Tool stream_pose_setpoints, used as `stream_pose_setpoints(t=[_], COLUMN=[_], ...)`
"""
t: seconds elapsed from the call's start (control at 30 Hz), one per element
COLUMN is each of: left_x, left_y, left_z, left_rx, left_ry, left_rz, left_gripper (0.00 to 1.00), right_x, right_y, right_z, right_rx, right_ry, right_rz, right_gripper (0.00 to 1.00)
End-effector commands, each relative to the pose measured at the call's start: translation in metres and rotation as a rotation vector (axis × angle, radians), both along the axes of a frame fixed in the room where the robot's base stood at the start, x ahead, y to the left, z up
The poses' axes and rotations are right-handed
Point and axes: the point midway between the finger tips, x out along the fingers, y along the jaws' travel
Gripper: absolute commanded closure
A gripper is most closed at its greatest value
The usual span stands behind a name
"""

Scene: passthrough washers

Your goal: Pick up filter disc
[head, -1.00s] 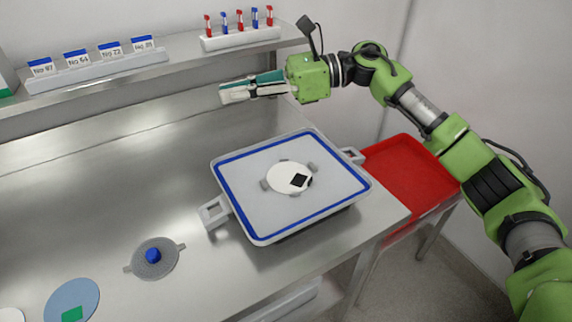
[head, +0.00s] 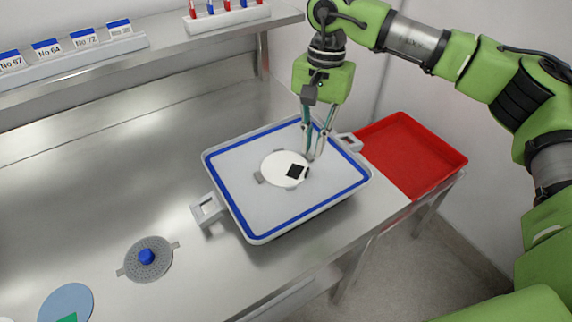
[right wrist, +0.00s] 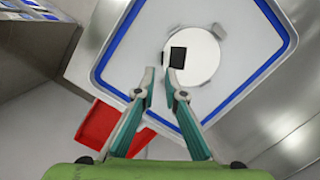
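A round white disc (head: 277,165) with a black square tab (head: 297,171) at its edge lies on the blue-rimmed tray (head: 262,204); I take it for the filter disc. Small grey lugs sit around its edge. My right gripper (head: 314,157) points down beside the tab, its fingers apart and empty. In the right wrist view the white disc (right wrist: 204,55) and its black tab (right wrist: 177,57) lie just beyond the open right gripper (right wrist: 160,78). I see no contact, but the exact height is hard to tell. My left gripper is not in view.
A red bin (head: 410,158) stands right of the tray. On the bench, a perforated grey disc with a blue knob (head: 146,257) and a blue disc with a green tab (head: 66,300) lie at lower left. A shelf with labels (head: 84,38) and a vial rack (head: 228,17) runs behind.

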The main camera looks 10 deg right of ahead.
Motion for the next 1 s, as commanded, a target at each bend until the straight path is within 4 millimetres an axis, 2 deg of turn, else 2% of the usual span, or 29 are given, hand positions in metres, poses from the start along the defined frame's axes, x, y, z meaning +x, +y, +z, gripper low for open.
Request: stream_pose_setpoints(t=[0.23,0.37,0.53,0.8,0.83,0.87,1.0], left_x=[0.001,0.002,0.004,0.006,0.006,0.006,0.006], left_y=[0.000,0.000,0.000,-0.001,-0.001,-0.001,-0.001], left_z=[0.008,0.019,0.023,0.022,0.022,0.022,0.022], left_rx=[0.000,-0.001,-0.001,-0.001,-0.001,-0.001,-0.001], left_ry=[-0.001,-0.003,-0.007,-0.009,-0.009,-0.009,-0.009], left_rz=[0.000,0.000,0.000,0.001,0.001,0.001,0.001], left_gripper=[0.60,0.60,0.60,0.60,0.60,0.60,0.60], right_x=[-0.004,-0.007,-0.009,-0.009,-0.009,-0.009,-0.009], right_y=[0.004,0.008,0.010,0.011,0.011,0.011,0.011], right_z=[-0.017,-0.035,-0.056,-0.060,-0.060,-0.060,-0.060], right_rx=[0.000,0.000,0.001,0.002,0.002,0.002,0.002], right_ry=[0.004,0.004,0.002,0.000,0.000,0.000,0.000], right_rz=[0.000,0.001,-0.001,-0.001,-0.001,-0.001,-0.002], right_gripper=[0.90,0.90,0.90,0.90,0.97,1.00,1.00])
